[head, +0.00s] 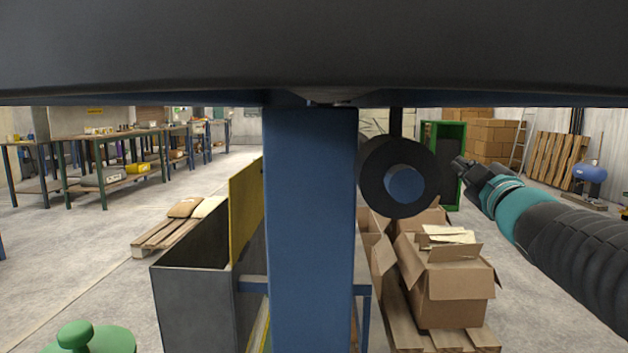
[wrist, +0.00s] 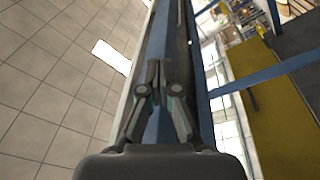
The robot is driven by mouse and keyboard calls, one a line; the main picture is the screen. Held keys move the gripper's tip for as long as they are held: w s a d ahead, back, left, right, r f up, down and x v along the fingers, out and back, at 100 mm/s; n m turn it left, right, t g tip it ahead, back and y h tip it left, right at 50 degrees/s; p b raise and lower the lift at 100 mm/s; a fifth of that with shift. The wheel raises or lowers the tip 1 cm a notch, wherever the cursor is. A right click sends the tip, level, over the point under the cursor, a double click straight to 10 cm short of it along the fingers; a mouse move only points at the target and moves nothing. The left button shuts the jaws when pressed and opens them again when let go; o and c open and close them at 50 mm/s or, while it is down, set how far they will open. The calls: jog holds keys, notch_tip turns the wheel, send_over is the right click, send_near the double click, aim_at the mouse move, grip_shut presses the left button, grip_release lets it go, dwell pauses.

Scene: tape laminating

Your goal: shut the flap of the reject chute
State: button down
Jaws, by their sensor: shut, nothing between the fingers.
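A yellow panel (head: 246,207), which looks like the flap of the reject chute, stands upright at the edge of an open dark grey bin (head: 195,305), left of the blue post. A yellow panel also shows at the right of the wrist view (wrist: 262,115); I cannot tell whether it is the same one. The blue post hides part of the area beside the bin, and no hinge or handle is clear. My gripper (head: 459,163) is shut and empty, right of the post and apart from the yellow panel. Its closed fingers (wrist: 155,75) show against a blue beam in the wrist view.
The blue post (head: 312,230) and a dark overhead body (head: 310,50) block the middle and top. A black roll (head: 375,165) hangs close to my gripper. Cardboard boxes (head: 450,290) stand on a pallet below. Open floor (head: 60,270) lies left of the bin.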

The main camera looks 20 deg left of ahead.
jog(key=w+a+r+n+g+y, duration=0.2)
jog(key=a+n+y, duration=0.5)
jog(key=n, duration=0.1)
jog(key=n+g+y+p, duration=0.1)
jog(key=n+g+y, duration=0.3)
jog(key=n+g, duration=1.55)
send_near(241, 174)
jog(key=a+m, duration=0.1)
jog(key=a, duration=0.1)
jog(key=a+g, duration=0.1)
jog(key=a, duration=0.1)
jog(key=a+m+g, duration=0.1)
jog(key=a, duration=0.2)
jog(key=shift+s+a+f+m+p, duration=0.1)
jog(key=shift+s+f+m+p, duration=0.2)
jog(key=shift+m+p, duration=0.05)
jog(key=shift+r+p+x, duration=0.25)
jog(key=shift+p+x, duration=0.15)
jog(key=shift+x, duration=0.7)
